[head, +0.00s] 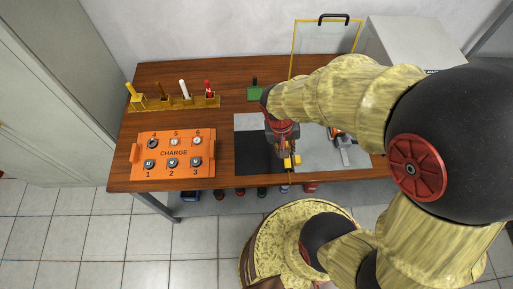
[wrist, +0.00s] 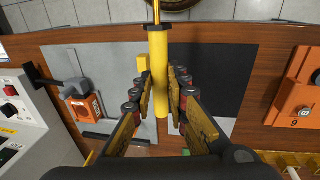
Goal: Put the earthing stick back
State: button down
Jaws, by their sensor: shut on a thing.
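My gripper (wrist: 160,92) is shut on a yellow earthing stick (wrist: 158,75), a cylinder with a thin brass-coloured rod at its far end. In the wrist view the stick lies between the fingers, over the black and grey mats. In the head view my gripper (head: 283,145) is above the front middle of the table, and my arm hides part of it. A yellow rack (head: 172,104) at the back left holds several upright handles, yellow, brown, white and red. I cannot tell whether one of its places is empty.
An orange CHARGE box (head: 172,154) sits front left on the wooden table (head: 225,80). A black mat (head: 258,165) lies beside it. An orange and grey device (head: 342,142) stands right of my gripper. A green block (head: 255,94) and a yellow-framed clear panel (head: 325,45) are behind.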

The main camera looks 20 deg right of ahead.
jog(key=w+a+f+b, duration=0.1)
jog(key=w+a+f, duration=0.2)
jog(key=w, duration=0.3)
jog(key=b, duration=0.2)
send_over(259, 150)
jog(key=f, duration=0.5)
jog(key=shift+s+a+f, duration=0.2)
jog(key=shift+s, duration=0.15)
jog(key=shift+w+a+f, duration=0.1)
jog(key=shift+w+f, duration=0.05)
jog(key=shift+f, duration=0.05)
jog(key=f+b, duration=0.1)
jog(key=f, duration=0.2)
jog(key=shift+w+f+b, duration=0.2)
jog(key=shift+f+b, duration=0.05)
jog(key=shift+b, duration=0.1)
jog(key=c, duration=2.2)
grip_release()
jog(key=shift+f, duration=0.15)
jog(key=o, duration=0.5)
jog(key=shift+c, duration=0.2)
